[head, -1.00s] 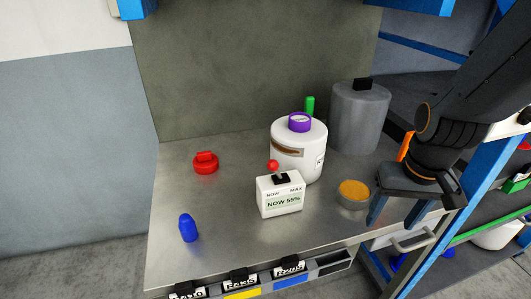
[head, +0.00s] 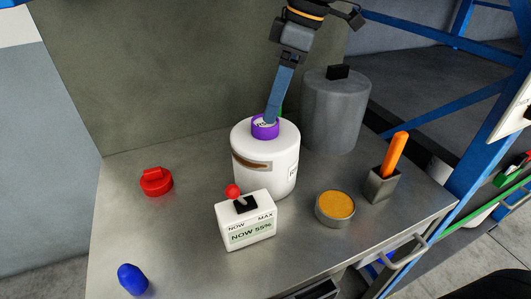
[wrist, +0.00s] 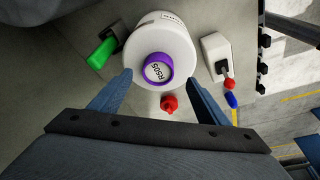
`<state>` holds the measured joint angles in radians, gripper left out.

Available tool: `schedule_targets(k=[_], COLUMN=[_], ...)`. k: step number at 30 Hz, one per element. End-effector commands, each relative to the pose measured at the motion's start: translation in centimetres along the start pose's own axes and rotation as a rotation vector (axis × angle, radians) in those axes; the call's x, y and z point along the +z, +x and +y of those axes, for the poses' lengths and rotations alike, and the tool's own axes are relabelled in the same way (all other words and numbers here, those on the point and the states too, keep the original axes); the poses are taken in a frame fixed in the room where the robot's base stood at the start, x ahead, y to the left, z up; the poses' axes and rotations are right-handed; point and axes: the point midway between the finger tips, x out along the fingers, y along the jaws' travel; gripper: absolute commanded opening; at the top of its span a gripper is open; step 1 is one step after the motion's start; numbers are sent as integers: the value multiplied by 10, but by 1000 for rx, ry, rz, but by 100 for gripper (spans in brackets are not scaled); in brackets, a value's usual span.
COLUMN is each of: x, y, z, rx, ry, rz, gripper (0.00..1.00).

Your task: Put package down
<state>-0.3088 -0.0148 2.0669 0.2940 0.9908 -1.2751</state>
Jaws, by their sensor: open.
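No thing here is marked as a package. A short purple cylinder (head: 262,133) with a white labelled top sits on the white round canister (head: 258,180). My gripper (head: 271,118) points down over it, its blue fingers at the purple cylinder's top edge in the head view. In the wrist view my gripper (wrist: 158,80) is open, with one fingertip on either side of the purple cylinder (wrist: 158,69) and gaps between. The label there reads RS05. Whether the fingers reach down beside it or stay above it, I cannot tell.
Around the canister stand a white box with a red-knobbed lever (head: 250,229), a tin with orange contents (head: 335,208), an orange stick in a grey holder (head: 383,187) and a grey drum (head: 336,115). A red piece (head: 156,183) and blue piece (head: 132,279) lie left. Bare metal lies between.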

Motion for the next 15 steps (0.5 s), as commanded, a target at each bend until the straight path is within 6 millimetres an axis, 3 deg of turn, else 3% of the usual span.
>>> schedule_targets(k=[15], x=[-4], y=[54], z=[3], rx=[0], ry=[3], rz=[-1], gripper=[69])
